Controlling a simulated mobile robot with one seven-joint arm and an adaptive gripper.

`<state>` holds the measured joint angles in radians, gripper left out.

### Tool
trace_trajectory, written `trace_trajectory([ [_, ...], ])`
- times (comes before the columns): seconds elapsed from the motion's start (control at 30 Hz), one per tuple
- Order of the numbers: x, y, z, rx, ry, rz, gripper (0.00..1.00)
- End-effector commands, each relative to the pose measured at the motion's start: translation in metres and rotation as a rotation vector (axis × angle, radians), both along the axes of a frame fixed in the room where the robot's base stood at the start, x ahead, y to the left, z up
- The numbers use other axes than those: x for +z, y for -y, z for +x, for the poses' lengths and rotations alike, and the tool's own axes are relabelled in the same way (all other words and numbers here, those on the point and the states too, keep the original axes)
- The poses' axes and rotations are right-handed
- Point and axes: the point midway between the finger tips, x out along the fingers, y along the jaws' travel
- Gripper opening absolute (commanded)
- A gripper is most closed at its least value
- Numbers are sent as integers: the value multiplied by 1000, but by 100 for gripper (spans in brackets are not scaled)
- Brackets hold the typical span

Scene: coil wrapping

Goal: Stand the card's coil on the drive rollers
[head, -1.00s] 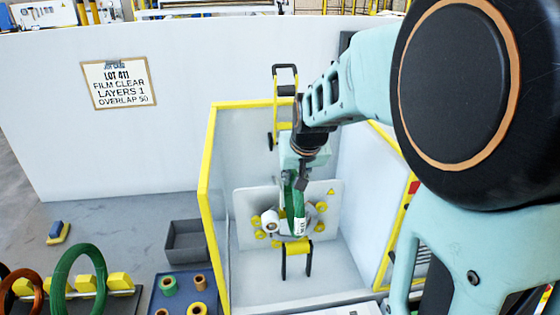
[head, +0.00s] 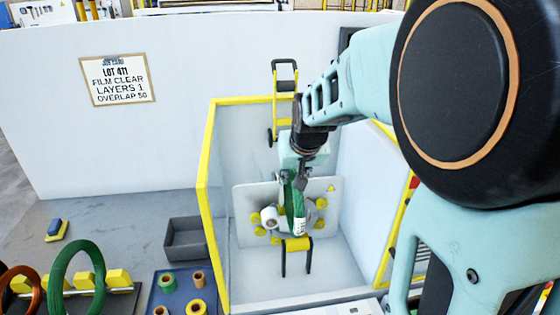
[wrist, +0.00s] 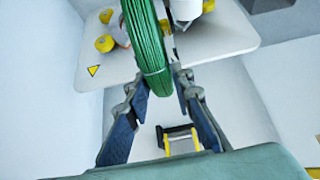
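The card (head: 119,81) on the white wall reads LOT 411, FILM CLEAR, LAYERS 1, OVERLAP 50. My gripper (wrist: 164,84) is shut on a green coil (wrist: 149,45), whose rim lies between the two fingers. In the head view the green coil (head: 294,203) hangs upright, nearly edge-on, below my gripper (head: 300,176), with a white label low on it. Yellow rollers (head: 320,215) sit on a pale plate behind the coil. I cannot tell whether the coil touches any roller.
A yellow-framed enclosure (head: 205,170) surrounds the machine closely. A white roll (head: 269,217) is left of the held coil. Another green coil (head: 55,275) and a copper-coloured coil (head: 10,292) stand on a rack at left. A grey bin (head: 185,240) and a blue tray of small rolls (head: 181,284) lie outside.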

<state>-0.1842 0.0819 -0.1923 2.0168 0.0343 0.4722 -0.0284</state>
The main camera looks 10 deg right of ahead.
Motion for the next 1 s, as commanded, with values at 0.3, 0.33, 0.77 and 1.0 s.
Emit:
trace_trajectory([
  [0.3, -1, 0, -1, 0, -3, 0, 38],
  [0.33, -3, 0, -2, 0, -7, 0, 38],
  [0.77, 56, 0, 0, 0, 2, 0, 38],
  [1.0, 92, 0, 0, 0, -1, 0, 38],
])
